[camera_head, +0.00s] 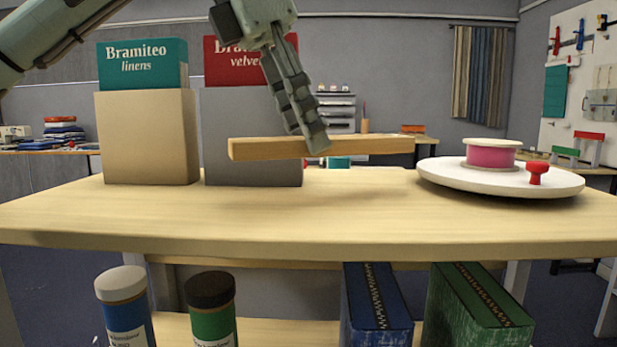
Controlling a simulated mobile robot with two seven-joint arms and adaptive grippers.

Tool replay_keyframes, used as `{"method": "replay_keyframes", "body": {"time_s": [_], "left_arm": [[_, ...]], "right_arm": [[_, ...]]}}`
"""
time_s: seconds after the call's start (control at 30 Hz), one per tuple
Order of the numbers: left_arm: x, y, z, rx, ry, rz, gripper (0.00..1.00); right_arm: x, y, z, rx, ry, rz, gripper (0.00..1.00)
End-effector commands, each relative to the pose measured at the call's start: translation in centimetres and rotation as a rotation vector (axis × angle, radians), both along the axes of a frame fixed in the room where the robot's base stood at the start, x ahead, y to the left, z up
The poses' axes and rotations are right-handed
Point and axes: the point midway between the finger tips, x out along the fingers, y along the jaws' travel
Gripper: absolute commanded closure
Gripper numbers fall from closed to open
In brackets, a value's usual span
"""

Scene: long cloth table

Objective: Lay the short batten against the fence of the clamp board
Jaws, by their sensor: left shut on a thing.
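A light wooden batten (370,145) is held level above the table in the middle of the head view. My left gripper (316,140) reaches down from the top and is shut on the batten near its middle. The batten's left end is in front of a grey box, and its right end is near a round white board. A gap seems to show between batten and tabletop. I cannot pick out a clamp board with a fence in this view. My right gripper is not in view.
The wooden table (300,222) has bare room along its front. A tan box (148,138) and a grey box (240,178), topped by teal and red signs, stand at left. The white board (460,180) at right carries a pink spool (490,155) and a red knob (537,172).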

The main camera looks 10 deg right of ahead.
Motion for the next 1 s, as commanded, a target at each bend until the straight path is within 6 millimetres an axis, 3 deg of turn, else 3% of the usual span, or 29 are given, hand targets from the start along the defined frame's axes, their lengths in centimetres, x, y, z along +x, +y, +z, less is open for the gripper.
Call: {"method": "replay_keyframes", "body": {"time_s": [0.43,0.83,0.87,1.0], "left_arm": [[0.0,0.1,-4.9,0.000,0.001,-0.001,0.94],[-0.1,0.0,-5.5,-0.001,-0.001,-0.001,0.94],[-0.1,0.0,-5.4,-0.001,-0.001,-0.001,0.60],[-0.1,0.0,-5.4,0.000,0.000,-0.001,0.42]], "right_arm": [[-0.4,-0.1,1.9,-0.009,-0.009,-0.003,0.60],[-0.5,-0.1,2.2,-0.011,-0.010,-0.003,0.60],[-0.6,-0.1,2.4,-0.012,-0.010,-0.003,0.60],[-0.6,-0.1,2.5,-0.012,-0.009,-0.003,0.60]]}}
